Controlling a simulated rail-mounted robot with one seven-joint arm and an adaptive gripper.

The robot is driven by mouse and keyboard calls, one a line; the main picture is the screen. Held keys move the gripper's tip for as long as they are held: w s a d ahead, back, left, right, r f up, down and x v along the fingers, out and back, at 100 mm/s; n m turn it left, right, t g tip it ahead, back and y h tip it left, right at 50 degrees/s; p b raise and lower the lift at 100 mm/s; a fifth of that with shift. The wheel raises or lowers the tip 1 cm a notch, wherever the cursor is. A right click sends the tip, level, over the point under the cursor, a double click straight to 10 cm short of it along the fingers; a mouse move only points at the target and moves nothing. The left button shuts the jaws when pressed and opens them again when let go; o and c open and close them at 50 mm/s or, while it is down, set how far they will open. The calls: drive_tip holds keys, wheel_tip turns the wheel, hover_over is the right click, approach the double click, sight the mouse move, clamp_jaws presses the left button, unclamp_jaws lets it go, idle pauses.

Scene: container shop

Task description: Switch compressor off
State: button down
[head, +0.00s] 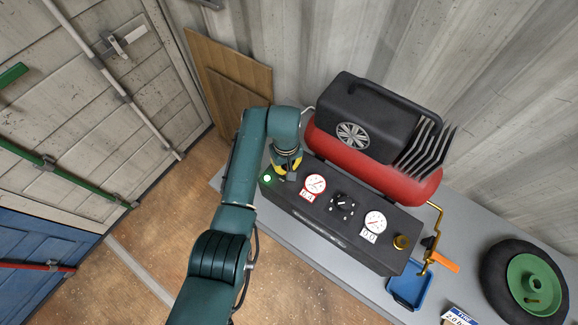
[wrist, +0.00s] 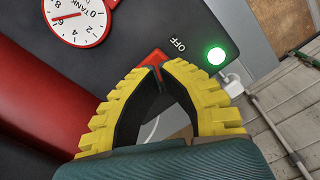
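The compressor has a red tank (head: 350,158), a black motor housing (head: 375,110) and a black control panel (head: 335,225) in the head view. A round green lamp (wrist: 216,56) is lit beside the word OFF in the wrist view; it also shows at the panel's left end in the head view (head: 267,178). A red switch (wrist: 153,59) shows right at my fingertips, partly hidden by them. My gripper (wrist: 160,72) has yellow fingers with black pads, and its tips come together at the switch. Whether part of the switch lies between the tips is unclear.
White gauges (head: 315,184) and a black knob (head: 342,204) sit on the panel. A blue tray (head: 410,287), an orange-handled tool (head: 445,260) and a wheel (head: 525,283) lie to the right on the grey bench (head: 370,291). A brown board (head: 228,75) leans behind my arm.

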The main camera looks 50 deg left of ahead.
drive_tip(key=shift+f+b, duration=0.75)
drive_tip(key=shift+f, duration=0.5)
idle(0.3)
drive_tip(key=shift+r, duration=0.1)
wheel_tip(320, 180, up, 7)
drive_tip(key=p, duration=0.7)
idle(0.4)
